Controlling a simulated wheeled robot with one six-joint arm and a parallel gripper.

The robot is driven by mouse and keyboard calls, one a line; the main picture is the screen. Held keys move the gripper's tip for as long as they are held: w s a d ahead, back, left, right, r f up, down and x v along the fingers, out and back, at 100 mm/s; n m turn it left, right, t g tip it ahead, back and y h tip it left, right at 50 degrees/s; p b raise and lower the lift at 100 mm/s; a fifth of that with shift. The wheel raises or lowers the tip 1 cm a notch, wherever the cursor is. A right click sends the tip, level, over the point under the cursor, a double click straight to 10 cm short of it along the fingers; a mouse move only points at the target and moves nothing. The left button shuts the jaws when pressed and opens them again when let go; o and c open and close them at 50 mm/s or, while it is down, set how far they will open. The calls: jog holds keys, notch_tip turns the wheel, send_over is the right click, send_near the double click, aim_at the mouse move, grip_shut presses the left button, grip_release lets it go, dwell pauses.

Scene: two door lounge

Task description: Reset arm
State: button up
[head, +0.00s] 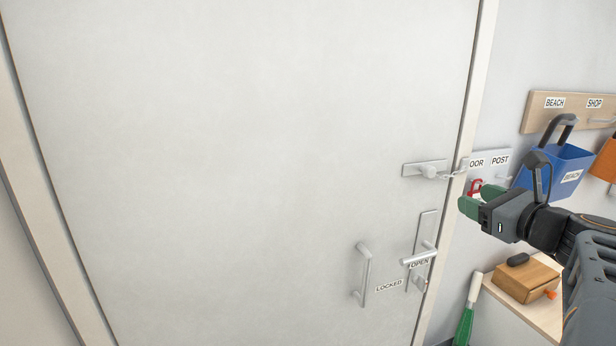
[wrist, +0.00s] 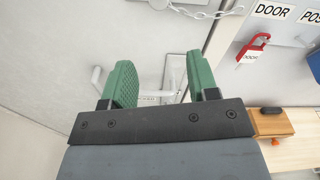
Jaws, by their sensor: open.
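My gripper (head: 477,199) is at the right of the head view, in front of the wall beside the white door (head: 240,150). Its two green fingers are apart with nothing between them. In the wrist view the gripper (wrist: 162,85) is also open and empty, with the door's handle area behind it. A red key or hook with a DOOR tag (wrist: 253,50) hangs on the wall panel, to the right of the fingers. My gripper partly hides that panel in the head view.
The door has a pull handle (head: 364,275), a lever (head: 418,258) and a chain latch (head: 428,171). A blue BEACH bucket (head: 553,168) hangs from a wooden rail (head: 570,112). Below, a shelf (head: 540,316) holds a wooden box (head: 524,281).

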jog(key=s+a+f+n+g+h, duration=0.1)
jog(key=s+a+f+n+g, duration=0.15)
jog(key=f+n, duration=0.3)
jog(key=s+a+f+n+g, duration=0.1)
jog(key=a+f+n+g, duration=0.3)
jog(key=f, duration=0.3)
jog(key=s+a+f+n+g+h, duration=0.1)
jog(key=s+f+n+g, duration=0.15)
jog(key=f+n, duration=0.4)
jog(key=s+a+f+n+g+h, duration=0.2)
jog(key=s+a+f+n, duration=0.4)
jog(key=a+n, duration=0.6)
jog(key=shift+s+f+n+g, duration=0.3)
jog(key=shift+s+n+g, duration=0.4)
jog(key=shift+n, duration=0.5)
